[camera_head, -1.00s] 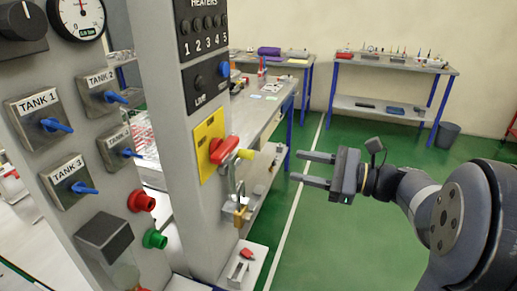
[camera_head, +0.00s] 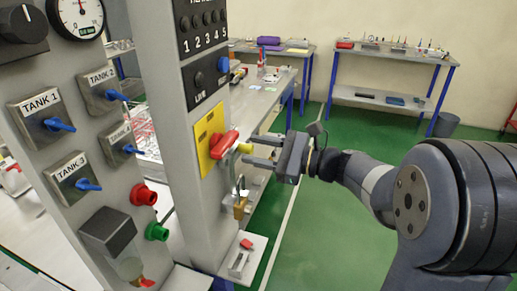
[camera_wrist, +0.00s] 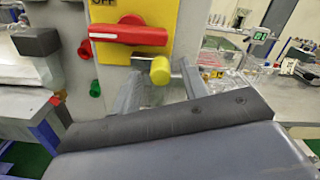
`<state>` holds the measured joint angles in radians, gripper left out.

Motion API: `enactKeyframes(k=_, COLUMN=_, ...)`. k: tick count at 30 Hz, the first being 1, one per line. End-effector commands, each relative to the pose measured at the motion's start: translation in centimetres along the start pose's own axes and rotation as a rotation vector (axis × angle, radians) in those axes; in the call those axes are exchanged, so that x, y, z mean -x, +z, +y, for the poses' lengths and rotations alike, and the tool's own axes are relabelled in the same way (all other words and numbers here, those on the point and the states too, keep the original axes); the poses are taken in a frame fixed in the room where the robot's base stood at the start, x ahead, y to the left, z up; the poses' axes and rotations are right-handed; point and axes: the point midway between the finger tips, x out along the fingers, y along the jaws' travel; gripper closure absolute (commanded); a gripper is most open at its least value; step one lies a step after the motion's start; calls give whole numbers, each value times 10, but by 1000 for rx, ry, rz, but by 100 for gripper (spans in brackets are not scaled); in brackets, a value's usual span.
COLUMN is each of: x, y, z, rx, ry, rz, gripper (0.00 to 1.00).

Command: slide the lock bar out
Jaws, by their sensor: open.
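The lock bar's yellow end (camera_head: 245,148) sticks out beside the red switch handle (camera_head: 223,144) on the grey post. In the wrist view the grey fingers lie on either side of the knob, with no clear contact. A brass padlock (camera_head: 240,207) hangs below on its shackle.
A yellow plate (camera_head: 207,128) backs the switch. A small shelf (camera_head: 232,262) with a red item sits at the post's foot. The tank panel (camera_head: 85,185) is on the left. Workbenches (camera_head: 270,88) stand behind, with open green floor (camera_head: 330,220) to the right.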

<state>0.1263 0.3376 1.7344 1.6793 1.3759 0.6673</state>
Motion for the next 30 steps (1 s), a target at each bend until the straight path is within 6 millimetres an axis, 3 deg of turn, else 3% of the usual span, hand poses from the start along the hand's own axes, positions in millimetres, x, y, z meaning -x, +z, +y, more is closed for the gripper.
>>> enactKeyframes(k=6, x=0, y=0, z=0, rx=0, ry=0, rz=0, gripper=60)
enactKeyframes(k=21, x=0, y=0, z=0, rx=0, ry=1, rz=0, gripper=100)
enactKeyframes(k=30, x=0, y=0, z=0, rx=0, ry=1, rz=0, gripper=100)
